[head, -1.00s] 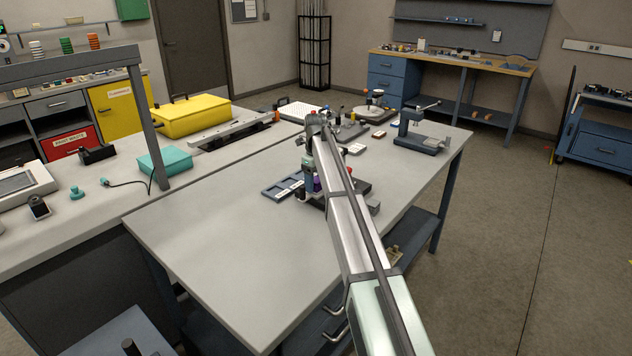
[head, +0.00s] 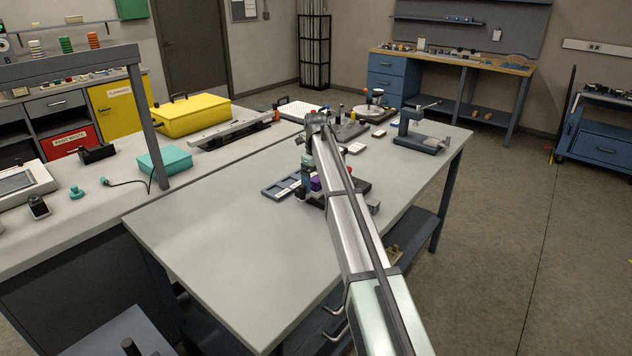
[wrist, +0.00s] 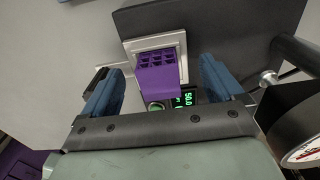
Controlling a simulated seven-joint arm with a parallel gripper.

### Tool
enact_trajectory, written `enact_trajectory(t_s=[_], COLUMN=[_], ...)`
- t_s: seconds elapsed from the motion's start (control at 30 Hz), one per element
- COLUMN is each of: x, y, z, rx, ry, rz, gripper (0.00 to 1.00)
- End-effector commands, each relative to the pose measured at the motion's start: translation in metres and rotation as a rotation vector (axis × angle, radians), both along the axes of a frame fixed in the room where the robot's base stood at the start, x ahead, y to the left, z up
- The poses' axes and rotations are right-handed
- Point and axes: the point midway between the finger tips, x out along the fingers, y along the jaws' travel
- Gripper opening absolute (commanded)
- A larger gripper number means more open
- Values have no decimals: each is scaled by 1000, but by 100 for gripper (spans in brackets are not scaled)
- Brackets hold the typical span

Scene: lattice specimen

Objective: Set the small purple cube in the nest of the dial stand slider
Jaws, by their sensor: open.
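The small purple cube (wrist: 158,82) with a lattice of holes in one face sits at a light grey square frame (wrist: 181,44), which looks like the slider's nest. The frame shows around its far sides; how deep it sits I cannot tell. My gripper (wrist: 161,70) is open, with one blue finger on each side of the cube and a visible gap on both sides. In the head view the purple cube (head: 316,184) shows just left of my arm. My fingers are mostly hidden there. A dial face (wrist: 304,152) of the stand is at the wrist view's right edge.
A green lit readout (wrist: 187,98) and a round button (wrist: 156,106) lie near the cube. A dark rod (wrist: 296,52) is close to the right finger. A dark blue tray (head: 280,188) lies left of the stand. The front of the table (head: 220,240) is clear.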

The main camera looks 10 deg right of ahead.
Motion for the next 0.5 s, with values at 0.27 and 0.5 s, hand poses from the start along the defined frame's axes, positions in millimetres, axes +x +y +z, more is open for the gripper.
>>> enact_trajectory(t_s=[0.27,0.5], x=[-1,-1], y=[2,1], z=[16,29], rx=[4,3], ry=[2,1], rz=[2,1], gripper=[100,100])
